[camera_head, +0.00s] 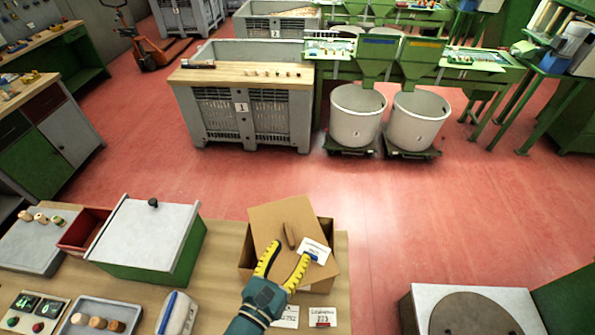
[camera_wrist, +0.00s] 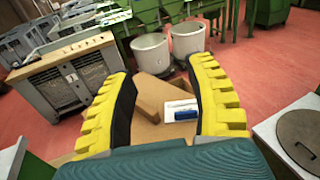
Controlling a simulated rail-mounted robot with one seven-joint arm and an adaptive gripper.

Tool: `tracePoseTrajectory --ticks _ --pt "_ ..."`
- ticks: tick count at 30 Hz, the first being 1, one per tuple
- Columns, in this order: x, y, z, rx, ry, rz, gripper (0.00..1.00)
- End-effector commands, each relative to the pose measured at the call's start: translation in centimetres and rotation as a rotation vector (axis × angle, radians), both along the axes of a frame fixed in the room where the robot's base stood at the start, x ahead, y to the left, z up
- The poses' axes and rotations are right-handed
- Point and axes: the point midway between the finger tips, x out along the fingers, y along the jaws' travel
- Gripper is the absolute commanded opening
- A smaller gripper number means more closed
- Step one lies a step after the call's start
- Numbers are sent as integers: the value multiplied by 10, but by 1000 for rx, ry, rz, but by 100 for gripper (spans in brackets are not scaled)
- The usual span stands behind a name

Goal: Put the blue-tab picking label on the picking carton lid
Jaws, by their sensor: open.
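The blue-tab picking label (camera_head: 315,250) is a small white card with a dark blue tab. It appears to lie on the brown picking carton lid (camera_head: 268,222), at its right side. The lid sits slanted on the open-looking carton (camera_head: 327,278). My gripper (camera_head: 287,256) has yellow fingers, spread apart and empty, over the near part of the lid. Its right fingertip is close to the label; contact is unclear. In the wrist view the label (camera_wrist: 181,112) shows between the fingers, beyond the palm. A brown elongated piece or slot (camera_head: 289,236) is left of the label.
A green box with a grey lid (camera_head: 145,235) and a tray of corks (camera_head: 100,315) are at left. Red floor is open beyond the bench.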

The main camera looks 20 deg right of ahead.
Motion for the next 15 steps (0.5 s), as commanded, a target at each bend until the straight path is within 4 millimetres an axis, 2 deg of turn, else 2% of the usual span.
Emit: tracePoseTrajectory --ticks 1,2,3,4,5,6,8,9,12,14,15 --pt "11 -4 52 -141 -88 28 54" --pt "16 -4 86 -253 -137 45 54" --pt "18 -1 132 -416 -197 59 54" --pt "17 3 165 -545 -237 64 54" --pt "14 8 199 -685 -270 61 54" --pt "6 20 243 -889 -305 48 54" --pt "-8 41 299 -1225 -319 4 54" --pt "-18 56 327 -1446 -298 -39 54" --pt "-34 83 367 -1968 -128 -180 54" --pt "-37 84 376 -2242 59 -268 54" --pt "-38 78 377 -2396 210 -318 54"
